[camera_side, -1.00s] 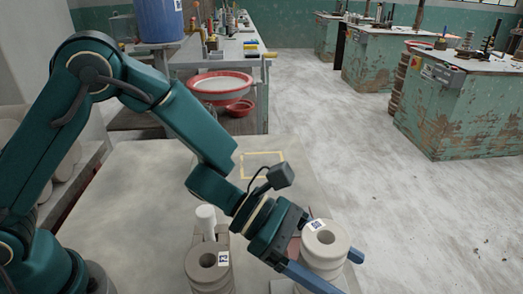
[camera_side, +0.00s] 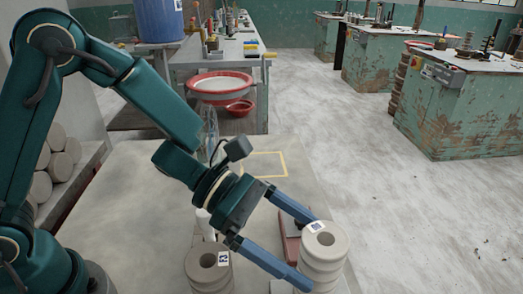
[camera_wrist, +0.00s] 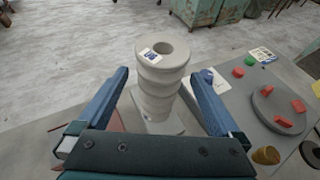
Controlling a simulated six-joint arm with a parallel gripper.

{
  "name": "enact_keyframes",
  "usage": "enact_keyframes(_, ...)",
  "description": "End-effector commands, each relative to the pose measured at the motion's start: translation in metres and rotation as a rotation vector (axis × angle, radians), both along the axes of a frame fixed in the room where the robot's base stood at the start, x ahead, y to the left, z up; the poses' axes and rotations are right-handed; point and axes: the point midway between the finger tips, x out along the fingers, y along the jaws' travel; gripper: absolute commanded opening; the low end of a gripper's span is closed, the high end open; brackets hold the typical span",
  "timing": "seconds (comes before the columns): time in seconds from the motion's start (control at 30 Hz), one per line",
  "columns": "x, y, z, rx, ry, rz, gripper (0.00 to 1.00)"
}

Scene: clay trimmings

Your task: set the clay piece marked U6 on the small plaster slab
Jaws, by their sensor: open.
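A pale, ribbed, hollow clay piece (camera_side: 325,262) stands upright at the front right of the table. A small label is on its top rim; I cannot read it surely. In the wrist view, the clay piece (camera_wrist: 165,80) stands on a pale square slab (camera_wrist: 178,124), mostly hidden by the piece. My gripper (camera_side: 308,253) is open, its blue fingers spread on either side of the clay piece. In the wrist view, my gripper (camera_wrist: 161,76) shows gaps between both fingers and the clay. A second hollow clay piece (camera_side: 206,274) with a label stands to the left.
A reddish block (camera_side: 289,248) lies beside the clay piece, behind my fingers. A white upright object (camera_side: 202,222) is behind the second piece. A round grey disc (camera_wrist: 262,112) with red bits lies at right in the wrist view. A yellow outlined square (camera_side: 265,164) farther back looks clear.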

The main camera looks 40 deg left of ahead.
Motion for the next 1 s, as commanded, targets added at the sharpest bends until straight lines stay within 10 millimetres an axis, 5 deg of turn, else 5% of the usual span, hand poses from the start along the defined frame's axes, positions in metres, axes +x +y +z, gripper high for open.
enact_keyframes(0.2,-0.009,0.038,0.017,-0.001,-0.004,0.005,1.0)
enact_keyframes(0.4,-0.013,0.053,0.023,0.0,0.0,0.007,1.0)
enact_keyframes(0.53,0.002,0.061,0.029,-0.003,0.048,0.132,1.0)
enact_keyframes(0.67,0.039,0.084,0.045,-0.069,0.194,0.493,1.0)
enact_keyframes(0.8,0.07,0.136,0.072,-0.322,0.45,1.024,1.0)
enact_keyframes(1.0,0.052,0.213,0.088,-0.963,0.896,1.673,1.0)
